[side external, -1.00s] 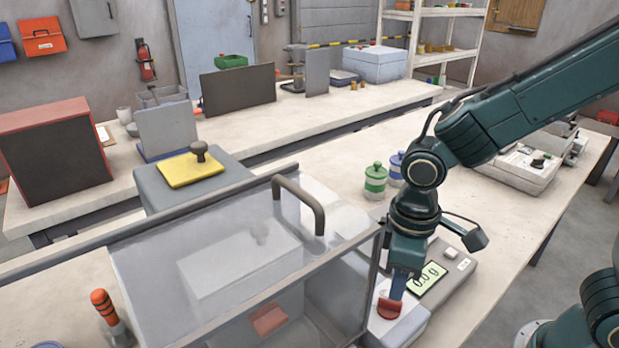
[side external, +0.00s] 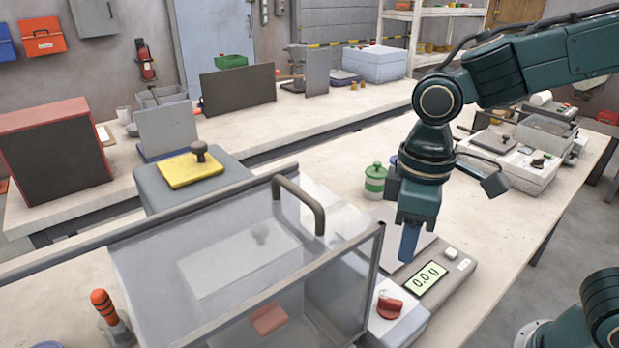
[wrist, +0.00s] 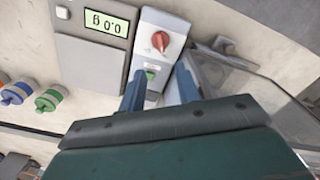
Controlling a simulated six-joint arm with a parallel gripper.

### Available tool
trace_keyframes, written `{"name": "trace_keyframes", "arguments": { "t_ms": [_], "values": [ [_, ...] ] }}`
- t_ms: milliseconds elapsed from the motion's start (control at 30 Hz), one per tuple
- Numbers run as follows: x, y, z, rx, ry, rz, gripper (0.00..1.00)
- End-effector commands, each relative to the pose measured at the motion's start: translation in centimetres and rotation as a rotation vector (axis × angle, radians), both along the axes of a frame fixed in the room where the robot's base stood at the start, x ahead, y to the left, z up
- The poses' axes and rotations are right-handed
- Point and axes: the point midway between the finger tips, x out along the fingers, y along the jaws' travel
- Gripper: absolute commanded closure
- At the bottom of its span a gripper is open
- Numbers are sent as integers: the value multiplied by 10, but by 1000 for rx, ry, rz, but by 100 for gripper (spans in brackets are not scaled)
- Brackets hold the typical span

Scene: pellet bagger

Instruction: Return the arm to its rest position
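My gripper (side external: 409,243) hangs pointing down above the scale (side external: 455,275), apart from everything below it. In the wrist view, its two blue fingers (wrist: 160,88) stand apart with nothing between them; a control box (wrist: 158,50) shows past them. The box carries a red knob (side external: 390,307) and a green button (wrist: 150,75). In the side view, my arm reaches in from the upper right, with its wrist bent downward.
A clear-walled enclosure with a curved handle (side external: 300,200) stands left of the control box. Green (side external: 375,181) and blue (wrist: 15,93) lidded jars stand behind my gripper. The scale reads 0.0 g. Another machine (side external: 515,160) sits at the right.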

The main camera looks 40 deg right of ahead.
Motion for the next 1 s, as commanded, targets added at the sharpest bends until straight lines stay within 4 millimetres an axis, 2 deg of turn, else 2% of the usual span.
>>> {"name": "trace_keyframes", "arguments": {
  "t_ms": [167,367,667,1000],
  "values": [
    [0,-2,1,2,-5,-6,67],
    [-4,-15,10,19,-42,-49,67],
    [-23,-58,34,70,-176,-205,67],
    [-57,-103,52,114,-356,-403,67]
  ]
}}
